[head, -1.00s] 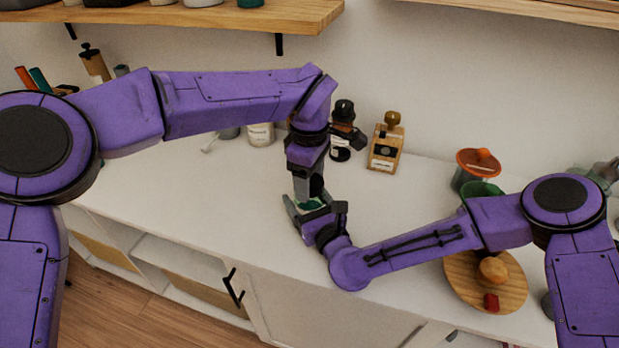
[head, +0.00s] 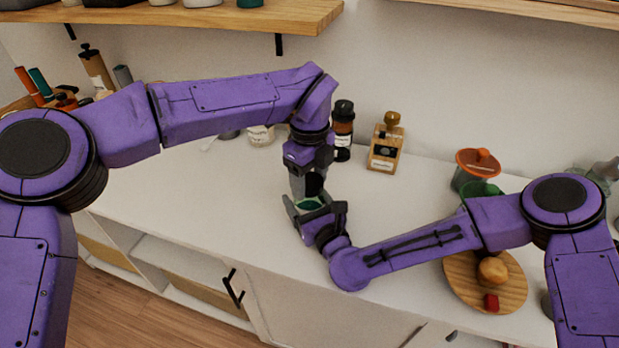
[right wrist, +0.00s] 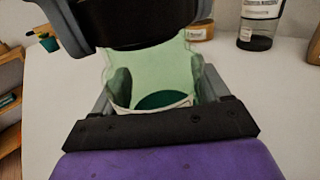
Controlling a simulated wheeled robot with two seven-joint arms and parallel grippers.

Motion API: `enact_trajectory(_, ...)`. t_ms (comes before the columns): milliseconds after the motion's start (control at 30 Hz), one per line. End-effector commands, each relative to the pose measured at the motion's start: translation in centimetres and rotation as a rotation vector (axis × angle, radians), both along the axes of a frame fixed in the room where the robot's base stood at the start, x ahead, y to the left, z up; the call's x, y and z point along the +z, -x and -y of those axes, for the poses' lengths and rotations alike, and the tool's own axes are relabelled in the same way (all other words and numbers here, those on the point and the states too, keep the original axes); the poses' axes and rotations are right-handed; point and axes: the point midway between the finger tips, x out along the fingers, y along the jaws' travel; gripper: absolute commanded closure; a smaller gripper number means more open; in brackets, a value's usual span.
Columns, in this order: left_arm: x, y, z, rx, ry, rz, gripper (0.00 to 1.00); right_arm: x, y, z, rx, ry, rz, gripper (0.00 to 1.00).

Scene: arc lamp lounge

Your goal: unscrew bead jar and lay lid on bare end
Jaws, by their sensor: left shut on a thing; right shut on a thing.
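The bead jar (right wrist: 150,75) is pale green and see-through, with dark green contents low inside. It also shows in the head view (head: 309,204) above the counter's front part. My right gripper (head: 314,213) is shut around the jar's body from the front. My left gripper (head: 306,186) points down from above, shut on the dark round lid (right wrist: 140,22), with grey fingers at its sides in the right wrist view. The lid is right over the jar's mouth. Whether they still touch is hard to tell.
The white counter (head: 225,200) is bare to the left of the jar. Behind stand a dark brown bottle (head: 343,125) and a wooden-stoppered bottle (head: 386,145). At right are an orange-lidded jar (head: 478,160) and a round wooden board (head: 507,270) with food.

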Motion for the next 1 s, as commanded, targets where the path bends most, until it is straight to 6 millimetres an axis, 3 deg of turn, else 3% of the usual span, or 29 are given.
enact_trajectory(633, 0.1, -0.1, 0.0, 0.005, 0.0, 0.004, 0.75, 0.0, 0.0, -0.1, 0.002, 0.0, 0.0, 1.0)
enact_trajectory(1000, 1.3, -0.1, 0.0, 0.004, 0.0, 0.004, 0.75, 0.0, 0.0, 0.0, 0.001, 0.0, 0.0, 1.0)
